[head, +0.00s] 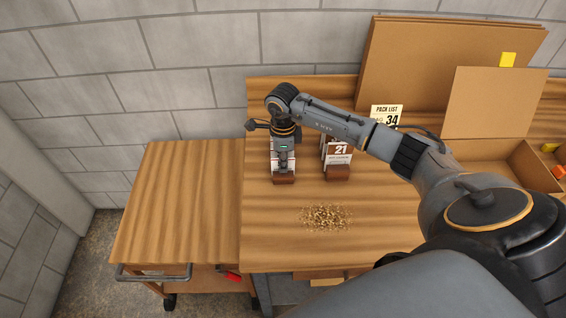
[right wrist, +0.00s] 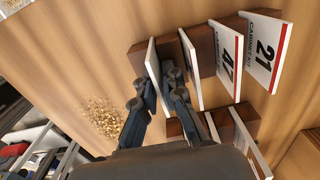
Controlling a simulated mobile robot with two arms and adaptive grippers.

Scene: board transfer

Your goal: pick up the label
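Several white labels stand upright in slots of wooden blocks. In the right wrist view one is marked 21 (right wrist: 262,52) and one is marked 47 (right wrist: 228,62). The label marked 21 also shows in the head view (head: 339,153). My right gripper (right wrist: 155,84) has one finger on each side of the leftmost label (right wrist: 153,58), whose printed face is hidden. It looks open, with small gaps beside the label. In the head view my right gripper (head: 283,165) points down over the left block (head: 284,180). My left gripper is not in view.
A pack list card (head: 386,113) reading 34 stands at the back. Cardboard sheets (head: 420,62) lean behind it, and an open box (head: 487,150) is at the right. A pile of shavings (head: 326,217) lies in front. The left side table (head: 185,195) is bare.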

